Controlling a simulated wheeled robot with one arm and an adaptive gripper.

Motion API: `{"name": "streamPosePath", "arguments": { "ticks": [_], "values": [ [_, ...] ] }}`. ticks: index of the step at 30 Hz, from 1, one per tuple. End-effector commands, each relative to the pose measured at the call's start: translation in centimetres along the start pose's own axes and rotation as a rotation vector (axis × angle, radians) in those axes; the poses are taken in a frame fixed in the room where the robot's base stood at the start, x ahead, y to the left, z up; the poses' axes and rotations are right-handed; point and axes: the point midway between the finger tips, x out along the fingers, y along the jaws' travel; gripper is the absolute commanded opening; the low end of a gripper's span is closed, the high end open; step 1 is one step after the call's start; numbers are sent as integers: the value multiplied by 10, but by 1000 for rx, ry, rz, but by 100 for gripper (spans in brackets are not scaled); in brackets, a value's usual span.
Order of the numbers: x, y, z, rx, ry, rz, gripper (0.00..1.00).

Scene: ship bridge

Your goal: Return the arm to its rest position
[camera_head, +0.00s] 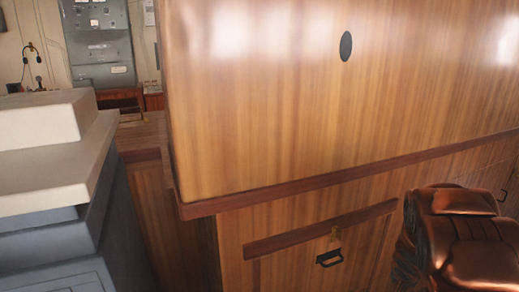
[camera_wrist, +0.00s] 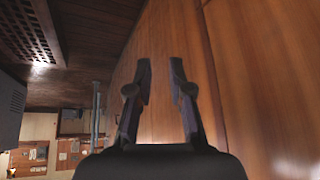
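My gripper (camera_wrist: 160,70) shows in the wrist view with two dark fingers apart and nothing between them. Its fingertips point up the picture, in front of a wood-panelled surface; I cannot tell how far off that surface is. My gripper cannot be made out in the head view.
In the head view a large wooden cabinet (camera_head: 270,100) fills the middle and right. A grey console with a pale top (camera_head: 50,165) stands at left, with a narrow gap between. A shiny brown padded-looking object (camera_head: 465,235) is at lower right. A grey panel (camera_head: 100,40) is behind.

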Motion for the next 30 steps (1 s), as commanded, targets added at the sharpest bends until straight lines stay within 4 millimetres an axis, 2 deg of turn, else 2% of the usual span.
{"name": "streamPosePath", "arguments": {
  "ticks": [1,5,8,14,20,30],
  "values": [
    [-17,3,-3,-18,9,31,20],
    [-55,15,1,-65,1,109,20],
    [-85,23,11,-99,-24,161,20],
    [-142,36,48,-175,-120,232,20],
    [-199,42,101,-261,-257,246,20],
    [-292,41,213,-466,-539,135,20]
  ]
}}
